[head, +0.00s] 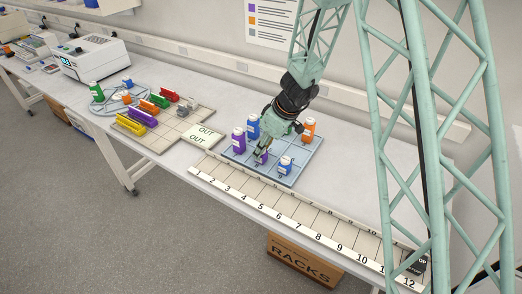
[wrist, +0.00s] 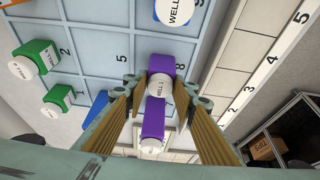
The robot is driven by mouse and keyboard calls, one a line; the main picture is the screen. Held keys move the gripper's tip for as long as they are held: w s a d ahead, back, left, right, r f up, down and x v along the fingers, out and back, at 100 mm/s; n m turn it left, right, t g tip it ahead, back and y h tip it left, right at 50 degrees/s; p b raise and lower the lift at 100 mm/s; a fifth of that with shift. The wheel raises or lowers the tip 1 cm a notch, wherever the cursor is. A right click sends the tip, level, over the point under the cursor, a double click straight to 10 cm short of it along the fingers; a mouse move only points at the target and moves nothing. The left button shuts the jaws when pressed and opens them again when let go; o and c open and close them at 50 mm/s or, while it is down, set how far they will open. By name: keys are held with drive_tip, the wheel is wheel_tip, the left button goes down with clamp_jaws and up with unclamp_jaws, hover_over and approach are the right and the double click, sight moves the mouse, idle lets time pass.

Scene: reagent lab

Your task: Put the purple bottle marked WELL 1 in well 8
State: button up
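Two purple bottles with white caps show in the wrist view: one (wrist: 160,64) ahead between my fingertips, its cap lettered WELL and a number that looks like 1, and another (wrist: 153,131) lower down. In the head view, one purple bottle (head: 262,158) is under my gripper (head: 261,151), and another (head: 238,141) stands to its left. My gripper (wrist: 162,92) has its fingers apart on either side of the first bottle, with a gap visible on the right. Contact on the left is unclear. The blue tray (head: 229,157) has numbered wells; 5 and 2 are readable.
Other bottles stand on the tray: blue (head: 253,128), blue (head: 285,166), orange (head: 309,130), and green ones (wrist: 40,57) in the wrist view. A strip numbered up to 12 (head: 283,222) runs in front. An OUT card (head: 203,137) and a beige rack (head: 158,143) lie left.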

drive_tip(key=o, duration=0.3)
drive_tip(key=shift+o, duration=0.2)
drive_tip(key=shift+r+p, duration=0.25)
drive_tip(key=shift+p, duration=0.15)
drive_tip(key=shift+d+r, duration=0.1)
drive_tip(key=shift+r, duration=0.15)
drive_tip(key=v, duration=1.1)
drive_tip(key=shift+s+p, duration=0.15)
drive_tip(key=shift+p, duration=0.25)
drive_tip(key=shift+r, duration=0.25)
